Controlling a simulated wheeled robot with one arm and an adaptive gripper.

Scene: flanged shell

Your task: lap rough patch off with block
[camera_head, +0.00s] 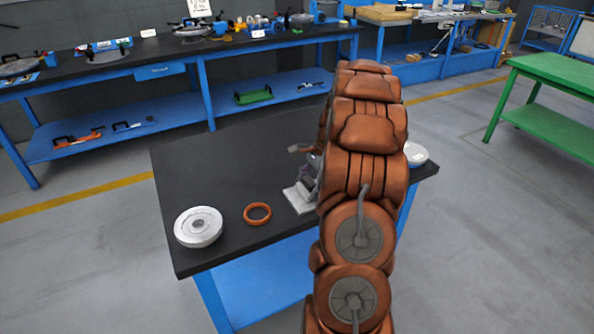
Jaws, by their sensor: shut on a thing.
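A pale grey round flanged shell (198,226) sits on the near left of the dark table (232,165), with a raised ring and a small dark centre hole. A light grey blocky piece (299,198) stands on the table just left of my arm. A grey and purplish part and a short bar rise above it, partly covered by my arm. I cannot tell whether that piece is the block or a fixture. My orange arm reaches over the table and hides its own end, so I cannot make out my gripper or what it holds. No rough patch can be made out at this size.
An orange-brown ring (257,213) lies between the shell and the grey piece. A white round dish-like part (415,154) is at the table's right end, partly behind my arm. Blue workbenches (205,75) stand behind, a green table (555,70) at right. The table's back left is clear.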

